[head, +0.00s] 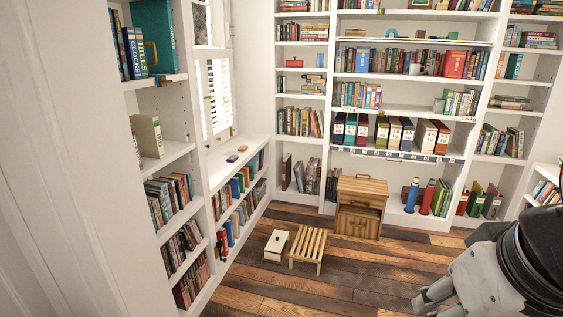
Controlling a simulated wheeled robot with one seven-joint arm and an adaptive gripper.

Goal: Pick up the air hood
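I cannot pick out anything in the head view that is clearly an air hood. Low on the floor stand a small pale box with a dark knob (277,245), a slatted wooden stool (308,246) and a wooden cabinet (360,207). My gripper (432,300) is at the lower right, partly cut off by the bottom edge. It is over the plank floor, apart from the furniture. Whether its fingers are open or shut is unclear, and no held object shows.
White bookshelves full of books line the left and back walls. Small coloured items (237,153) lie on the low left shelf top (222,166). The plank floor (345,280) in front is clear.

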